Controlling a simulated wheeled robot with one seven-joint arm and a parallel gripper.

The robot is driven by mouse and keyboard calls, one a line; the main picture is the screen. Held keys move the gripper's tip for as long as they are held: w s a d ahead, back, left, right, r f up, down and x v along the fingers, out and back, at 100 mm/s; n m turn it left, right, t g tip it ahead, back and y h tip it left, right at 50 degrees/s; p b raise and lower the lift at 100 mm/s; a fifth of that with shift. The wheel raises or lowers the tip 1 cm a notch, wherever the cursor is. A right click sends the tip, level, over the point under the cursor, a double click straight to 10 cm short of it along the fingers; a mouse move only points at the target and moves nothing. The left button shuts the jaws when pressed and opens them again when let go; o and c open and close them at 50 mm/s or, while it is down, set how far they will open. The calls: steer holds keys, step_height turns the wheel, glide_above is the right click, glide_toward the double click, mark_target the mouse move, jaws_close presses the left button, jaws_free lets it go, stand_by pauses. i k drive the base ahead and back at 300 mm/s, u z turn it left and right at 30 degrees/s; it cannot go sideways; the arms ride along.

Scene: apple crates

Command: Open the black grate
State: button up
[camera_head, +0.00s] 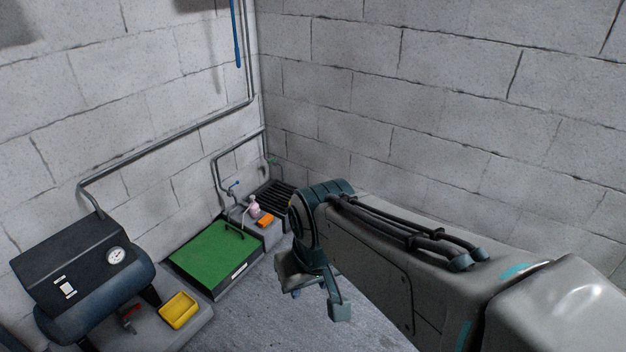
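The black grate (272,196) lies in the corner where the two block walls meet, behind the sink area. It has dark parallel slats, and its right side is partly hidden by my arm. It looks flat and closed. My gripper (318,301) hangs down in front of and to the right of the grate, apart from it and above the floor. Its two fingers are spread and nothing shows between them.
A green panel (217,256) lies left of my gripper. A soap bottle (254,207), an orange block (265,220) and a tap pipe (231,190) stand near the grate. A dark compressor (80,275) and yellow tray (179,310) are at left. Grey floor (270,318) is free below.

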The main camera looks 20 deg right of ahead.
mark_target(260, 193)
steer(key=z, duration=0.55)
steer(key=i, duration=0.7)
steer(key=z, duration=0.3)
steer(key=i, duration=1.85)
steer(key=u, duration=0.45)
steer(key=i, duration=0.95)
steer(key=u, duration=0.3)
